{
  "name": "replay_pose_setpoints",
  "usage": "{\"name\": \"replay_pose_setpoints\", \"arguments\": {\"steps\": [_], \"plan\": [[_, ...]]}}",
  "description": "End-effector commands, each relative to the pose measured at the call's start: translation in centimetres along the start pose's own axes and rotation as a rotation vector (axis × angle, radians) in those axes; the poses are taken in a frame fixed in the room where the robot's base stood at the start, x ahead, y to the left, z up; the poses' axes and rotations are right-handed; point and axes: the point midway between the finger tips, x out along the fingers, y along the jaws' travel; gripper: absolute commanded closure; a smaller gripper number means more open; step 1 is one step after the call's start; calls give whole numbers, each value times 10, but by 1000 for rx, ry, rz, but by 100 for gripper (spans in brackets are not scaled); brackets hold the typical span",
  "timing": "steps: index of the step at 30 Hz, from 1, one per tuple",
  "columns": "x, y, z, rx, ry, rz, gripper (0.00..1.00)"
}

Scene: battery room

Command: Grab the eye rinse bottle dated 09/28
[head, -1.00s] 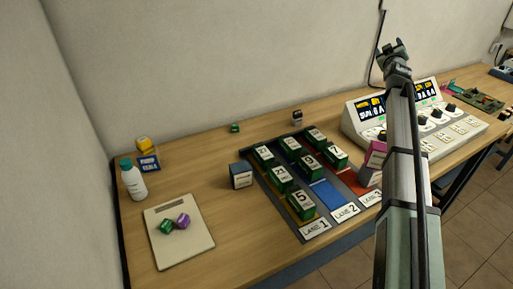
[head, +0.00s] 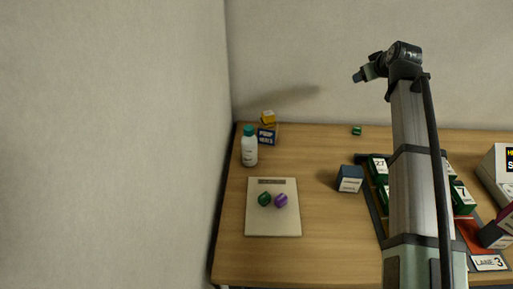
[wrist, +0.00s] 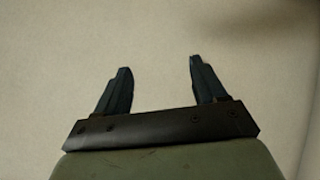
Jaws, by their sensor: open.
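One white bottle with a teal cap (head: 249,147) stands upright at the back left of the table in the head view. No date is readable on it from here. My gripper (head: 359,77) is raised well above the table, to the right of the bottle and far from it. In the wrist view my gripper (wrist: 158,85) has its two dark fingers spread apart with nothing between them, facing a bare wall. The bottle does not show in the wrist view.
In front lies a pale board (head: 272,225) with a green and a purple die. A dark blue box (head: 349,179) and lanes of green blocks (head: 378,170) stand rightward.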

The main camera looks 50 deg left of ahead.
Motion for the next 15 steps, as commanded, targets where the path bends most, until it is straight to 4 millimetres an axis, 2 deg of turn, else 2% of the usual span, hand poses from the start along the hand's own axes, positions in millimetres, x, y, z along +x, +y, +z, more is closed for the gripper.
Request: {"name": "replay_pose_setpoints", "arguments": {"steps": [1, 3, 8, 12, 15], "plan": [[-2, -32, -8, -8, -23, -43, 30], [-5, -70, -16, -13, -60, -98, 30], [-20, -156, -28, -31, -151, -213, 30], [-41, -227, -33, -53, -240, -300, 30], [-58, -272, -34, -70, -303, -352, 30]]}}
